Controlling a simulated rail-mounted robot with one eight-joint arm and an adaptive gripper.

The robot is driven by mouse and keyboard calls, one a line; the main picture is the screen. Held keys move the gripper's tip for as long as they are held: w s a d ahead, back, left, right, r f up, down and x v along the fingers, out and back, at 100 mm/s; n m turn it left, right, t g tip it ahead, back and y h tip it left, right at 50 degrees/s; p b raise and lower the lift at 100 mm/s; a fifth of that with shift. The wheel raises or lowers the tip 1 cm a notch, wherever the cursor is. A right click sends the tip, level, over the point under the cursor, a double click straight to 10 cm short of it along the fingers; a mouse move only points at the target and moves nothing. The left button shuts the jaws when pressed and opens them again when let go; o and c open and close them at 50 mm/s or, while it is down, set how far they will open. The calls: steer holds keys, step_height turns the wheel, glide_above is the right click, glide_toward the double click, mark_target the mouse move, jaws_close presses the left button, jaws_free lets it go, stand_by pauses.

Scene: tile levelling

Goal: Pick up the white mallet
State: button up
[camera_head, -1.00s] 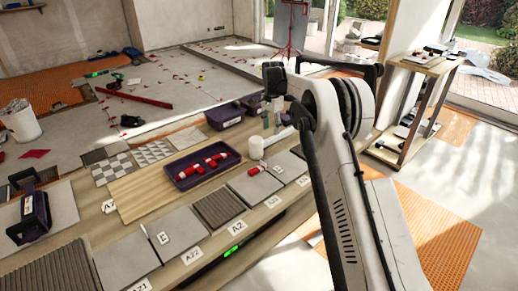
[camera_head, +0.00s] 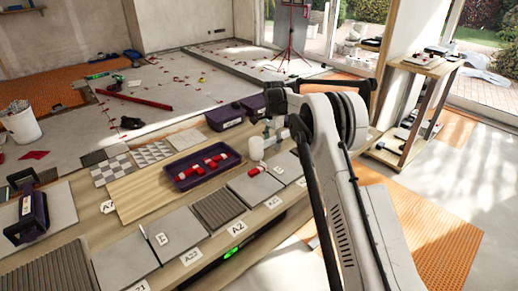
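What looks like the white mallet lies on the workbench right of the purple tray, its pale rounded head (camera_head: 256,148) showing in the head view. A pale bar, perhaps its handle, runs right from it toward my arm and is partly hidden. My gripper (camera_head: 275,103) seems to be the small dark part at the arm's far end, above and beyond the mallet head. It is small and partly covered by my own arm, so its fingers are not clear. The mallet head appears apart from it.
The purple tray (camera_head: 177,183) holds red-and-white items. A red-and-white piece (camera_head: 254,172) lies on a grey tile near the mallet. Purple bins (camera_head: 226,117) and small bottles stand behind. Labelled tiles line the bench's front. A wooden shelf (camera_head: 425,66) stands at right.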

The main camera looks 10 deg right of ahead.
jaws_close()
steer(key=shift+r, duration=0.1)
